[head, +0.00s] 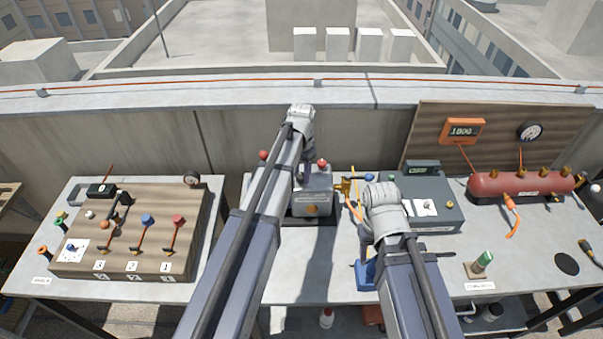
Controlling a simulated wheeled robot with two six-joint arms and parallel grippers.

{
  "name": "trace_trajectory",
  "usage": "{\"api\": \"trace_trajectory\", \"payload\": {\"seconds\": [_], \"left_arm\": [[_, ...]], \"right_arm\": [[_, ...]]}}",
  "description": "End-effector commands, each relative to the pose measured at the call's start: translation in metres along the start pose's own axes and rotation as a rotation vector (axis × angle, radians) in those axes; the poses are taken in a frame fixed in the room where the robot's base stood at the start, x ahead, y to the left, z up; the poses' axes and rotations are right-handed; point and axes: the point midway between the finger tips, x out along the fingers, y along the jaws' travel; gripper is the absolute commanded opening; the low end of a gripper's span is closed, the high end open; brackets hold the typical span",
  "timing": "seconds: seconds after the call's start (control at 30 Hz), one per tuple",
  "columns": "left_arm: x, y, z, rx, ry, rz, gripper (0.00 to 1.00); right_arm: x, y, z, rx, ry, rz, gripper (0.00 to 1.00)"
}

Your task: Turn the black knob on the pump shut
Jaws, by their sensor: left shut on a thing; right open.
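The pump (312,198) is a grey box on a dark base at the middle of the table, with a red cap on top and an orange round part on its front. My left arm crosses in front of its left side. My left gripper (298,177) is at the pump's top left, shut on what appears to be the black knob, which the gripper and arm hide. My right gripper (367,238) is open to the right of the pump, above the table, its fingers mostly hidden by its wrist.
A brass valve (344,187) with a yellow hose is right of the pump. A grey instrument box (424,200), a red tank (522,186) and a blue stand (366,274) share the table. A wooden lever panel (135,255) stands on the left table. A parapet runs behind.

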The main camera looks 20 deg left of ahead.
Motion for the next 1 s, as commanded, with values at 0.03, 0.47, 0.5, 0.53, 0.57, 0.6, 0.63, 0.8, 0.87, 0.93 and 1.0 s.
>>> {"api": "trace_trajectory", "payload": {"seconds": [0.03, 0.47, 0.5, 0.53, 0.57, 0.6, 0.63, 0.8, 0.87, 0.93, 1.0], "left_arm": [[0.0000, 0.0001, 0.0002, 0.044, 0.000, 0.000, 0.00], [0.0000, 0.0002, 0.0002, 0.394, 0.000, 0.000, 0.00], [0.0000, 0.0002, 0.0002, 0.418, 0.000, 0.000, 0.00], [0.0000, 0.0002, 0.0002, 0.434, 0.000, 0.000, 0.00], [0.0000, 0.0003, 0.0002, 0.450, 0.000, 0.000, 0.00], [0.0000, 0.0003, 0.0002, 0.469, 0.000, 0.000, 0.00], [0.0000, 0.0003, 0.0002, 0.484, 0.000, 0.000, 0.00], [0.0000, 0.0003, 0.0002, 0.540, 0.000, 0.000, 0.00], [0.0000, 0.0003, 0.0003, 0.553, 0.000, 0.000, 0.00], [0.0000, 0.0003, 0.0003, 0.563, -0.001, 0.000, 0.00], [0.0000, 0.0003, 0.0003, 0.571, -0.001, 0.000, 0.00]], "right_arm": [[0.0000, 0.0000, 0.0000, 0.000, 0.000, 0.000, 0.50], [0.0000, 0.0000, 0.0000, 0.000, 0.000, 0.000, 0.50], [0.0000, 0.0000, 0.0000, 0.000, 0.000, 0.000, 0.50], [0.0000, 0.0000, 0.0000, 0.000, 0.000, 0.000, 0.50], [0.0000, 0.0000, 0.0000, 0.000, 0.000, 0.000, 0.50], [0.0000, 0.0000, 0.0000, 0.000, 0.000, 0.000, 0.50], [0.0000, 0.0000, 0.0000, 0.000, 0.000, 0.000, 0.50], [0.0000, 0.0000, 0.0000, 0.000, 0.000, 0.000, 0.50], [0.0000, 0.0000, 0.0000, 0.000, 0.000, 0.000, 0.50], [0.0000, 0.0000, 0.0000, 0.000, 0.000, 0.000, 0.50], [0.0000, 0.0000, 0.0000, 0.000, 0.000, 0.000, 0.50]]}}
